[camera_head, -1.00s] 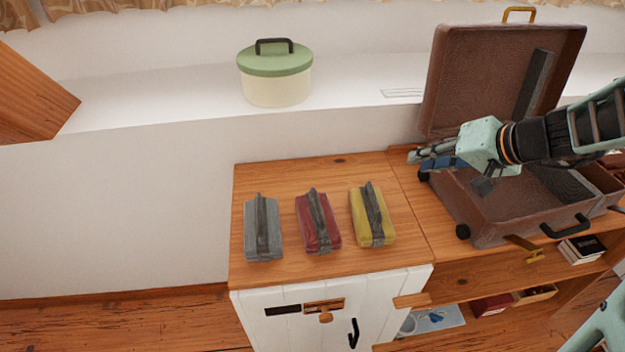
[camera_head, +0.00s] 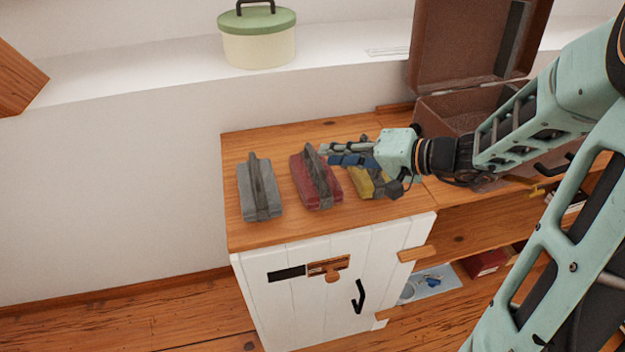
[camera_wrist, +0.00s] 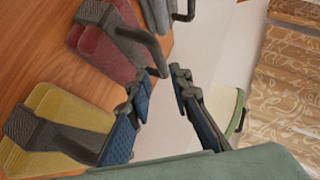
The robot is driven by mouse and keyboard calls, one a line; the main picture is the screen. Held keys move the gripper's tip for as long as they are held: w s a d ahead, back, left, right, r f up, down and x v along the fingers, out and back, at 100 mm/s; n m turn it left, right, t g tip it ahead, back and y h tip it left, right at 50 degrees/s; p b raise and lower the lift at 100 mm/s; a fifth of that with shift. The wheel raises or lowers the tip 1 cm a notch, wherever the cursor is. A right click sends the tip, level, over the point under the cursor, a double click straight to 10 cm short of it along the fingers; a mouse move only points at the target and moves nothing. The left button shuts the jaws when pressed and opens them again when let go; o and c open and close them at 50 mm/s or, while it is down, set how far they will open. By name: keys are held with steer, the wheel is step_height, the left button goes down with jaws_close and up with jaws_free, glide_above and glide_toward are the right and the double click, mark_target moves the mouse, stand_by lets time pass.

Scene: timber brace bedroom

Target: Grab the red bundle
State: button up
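The red bundle (camera_head: 314,180) lies on the wooden cabinet top, between the grey bundle and the yellow bundle. A dark strap with a raised handle runs over it. It also shows in the wrist view (camera_wrist: 98,55), at upper left. My gripper (camera_head: 325,153) reaches in from the right, over the yellow bundle (camera_head: 366,182), with its fingertips near the far right part of the red bundle. In the wrist view my gripper (camera_wrist: 165,78) has its two blue-padded fingers apart with nothing between them. The gripper partly hides the yellow bundle in the head view.
The grey bundle (camera_head: 258,190) lies left of the red one. An open brown suitcase (camera_head: 455,110) stands at the right behind my arm. A green-lidded pot (camera_head: 258,45) stands on the white ledge behind. The cabinet top (camera_head: 290,228) is bare along its front edge.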

mark_target(313, 151)
steer(key=b+x, duration=0.1)
steer(key=x, duration=0.5)
steer(key=shift+a+r, duration=0.1)
steer(key=shift+r, duration=0.05)
jaws_close()
steer(key=shift+r, duration=0.1)
